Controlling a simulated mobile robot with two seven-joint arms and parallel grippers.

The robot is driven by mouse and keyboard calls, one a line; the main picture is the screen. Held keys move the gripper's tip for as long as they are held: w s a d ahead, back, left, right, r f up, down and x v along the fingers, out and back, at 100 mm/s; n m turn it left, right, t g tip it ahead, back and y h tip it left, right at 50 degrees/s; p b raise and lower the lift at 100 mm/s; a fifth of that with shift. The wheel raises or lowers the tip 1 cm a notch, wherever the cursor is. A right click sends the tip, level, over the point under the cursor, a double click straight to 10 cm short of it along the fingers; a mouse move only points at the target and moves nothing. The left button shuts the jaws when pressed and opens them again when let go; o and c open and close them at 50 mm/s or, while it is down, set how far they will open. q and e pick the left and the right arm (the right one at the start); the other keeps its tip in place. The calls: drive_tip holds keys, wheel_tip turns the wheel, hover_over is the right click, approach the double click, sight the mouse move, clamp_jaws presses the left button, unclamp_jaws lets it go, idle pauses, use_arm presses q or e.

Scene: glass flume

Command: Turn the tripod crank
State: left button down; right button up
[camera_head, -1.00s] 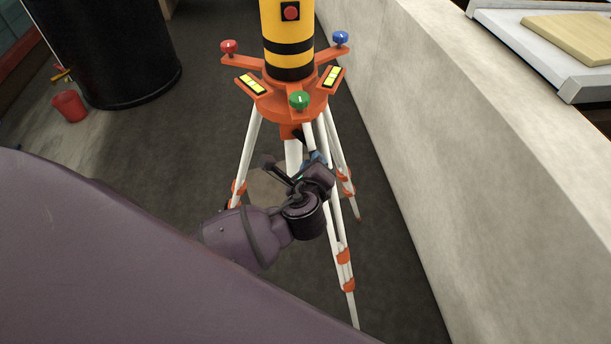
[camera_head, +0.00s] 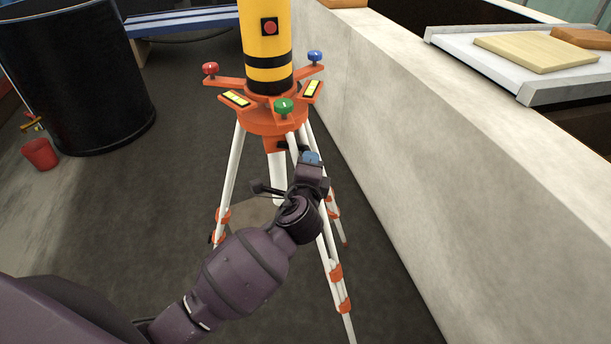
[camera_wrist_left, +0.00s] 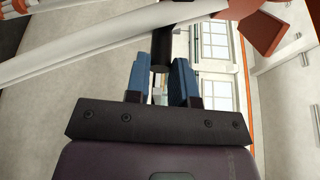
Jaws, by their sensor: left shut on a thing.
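The tripod (camera_head: 270,120) stands on the floor with an orange head, white legs and orange leg clamps. It carries a yellow and black striped column (camera_head: 265,45). My left gripper (camera_head: 311,158) is just below the orange head, in front of the legs, with its blue fingertips showing. In the left wrist view, the blue fingers (camera_wrist_left: 160,78) are shut on the black crank handle (camera_wrist_left: 161,48), which stands between them. Most of the crank is hidden in the head view by the gripper and tripod legs. My right gripper is not in view.
A pale concrete wall (camera_head: 400,130) runs close along the tripod's right side. A white tray with a wooden board (camera_head: 535,52) sits beyond it. A black drum (camera_head: 80,75) and a red bucket (camera_head: 39,153) stand at the left. The dark floor between is clear.

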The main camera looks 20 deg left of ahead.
use_arm(q)
drive_tip(key=shift+w+d+r+n+t+b, duration=0.1)
drive_tip(key=shift+r+n+t+b, duration=0.3)
drive_tip(key=shift+n+b, duration=0.35)
drive_tip(key=shift+d+r+n+t+b, duration=0.1)
drive_tip(key=shift+r+n+t+b, duration=0.25)
drive_tip(key=shift+n+b, duration=0.35)
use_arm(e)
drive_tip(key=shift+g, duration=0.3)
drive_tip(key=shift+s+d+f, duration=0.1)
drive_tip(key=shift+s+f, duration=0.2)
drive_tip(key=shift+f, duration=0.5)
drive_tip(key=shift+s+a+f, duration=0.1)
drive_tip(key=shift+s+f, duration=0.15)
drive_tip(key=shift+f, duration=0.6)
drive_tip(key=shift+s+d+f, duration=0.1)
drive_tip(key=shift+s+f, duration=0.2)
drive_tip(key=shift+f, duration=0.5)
use_arm(q)
drive_tip(key=shift+r, duration=0.1)
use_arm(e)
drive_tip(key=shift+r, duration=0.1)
use_arm(q)
drive_tip(key=c, duration=1)
unclamp_jaws()
drive_tip(key=shift+o, duration=0.2)
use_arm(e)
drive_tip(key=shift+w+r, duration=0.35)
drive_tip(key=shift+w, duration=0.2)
